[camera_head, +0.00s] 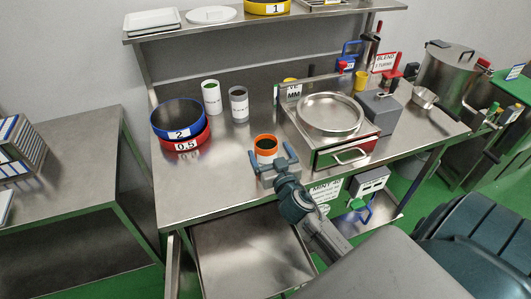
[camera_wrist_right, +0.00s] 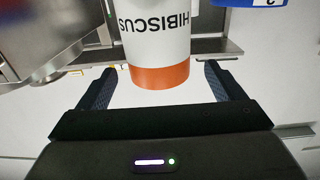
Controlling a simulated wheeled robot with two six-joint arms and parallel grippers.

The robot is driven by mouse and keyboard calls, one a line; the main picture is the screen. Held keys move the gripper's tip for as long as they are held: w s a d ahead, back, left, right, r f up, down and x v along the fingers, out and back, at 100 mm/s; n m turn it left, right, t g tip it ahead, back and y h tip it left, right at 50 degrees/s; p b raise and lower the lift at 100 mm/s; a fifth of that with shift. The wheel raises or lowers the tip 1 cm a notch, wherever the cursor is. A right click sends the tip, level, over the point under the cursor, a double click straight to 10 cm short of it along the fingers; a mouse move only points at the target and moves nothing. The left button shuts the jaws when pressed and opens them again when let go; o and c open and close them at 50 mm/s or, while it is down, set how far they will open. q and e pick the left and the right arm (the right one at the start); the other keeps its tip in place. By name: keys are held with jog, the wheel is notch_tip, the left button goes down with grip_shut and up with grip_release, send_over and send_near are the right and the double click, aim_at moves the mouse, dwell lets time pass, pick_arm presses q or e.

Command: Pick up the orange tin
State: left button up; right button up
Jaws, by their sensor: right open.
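The orange tin (camera_head: 266,143) stands upright on the steel table near its front edge, with an orange rim and dark contents. In the right wrist view the tin (camera_wrist_right: 158,45) appears upside down, white with the word HIBISCUS and an orange band. My right gripper (camera_head: 271,153) is open at the front side of the tin. In the right wrist view its fingers (camera_wrist_right: 159,72) lie to either side of the orange band, with a gap on each side. The tin's top is cut off there. My left gripper is not in view.
Sieves with blue and red rims (camera_head: 180,123) stand left of the tin. Two white-labelled canisters (camera_head: 239,105) stand behind it. A steel drawer unit with a round pan (camera_head: 330,113) stands close on the right. An open drawer (camera_head: 250,250) juts out below the table front.

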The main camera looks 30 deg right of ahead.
aim_at(263, 140)
jog(key=shift+w+d, duration=0.1)
jog(key=shift+w, duration=0.35)
jog(key=p+x, duration=0.2)
jog(key=x, duration=0.2)
jog(key=shift+w+d+f+p, duration=0.15)
jog(key=shift+w+p, duration=0.15)
jog(key=shift+p, duration=0.05)
jog(key=shift+w+f, duration=0.15)
jog(key=shift+w, duration=0.1)
jog(key=shift+s, duration=0.1)
jog(key=c, duration=1.4)
jog(key=shift+o, duration=0.2)
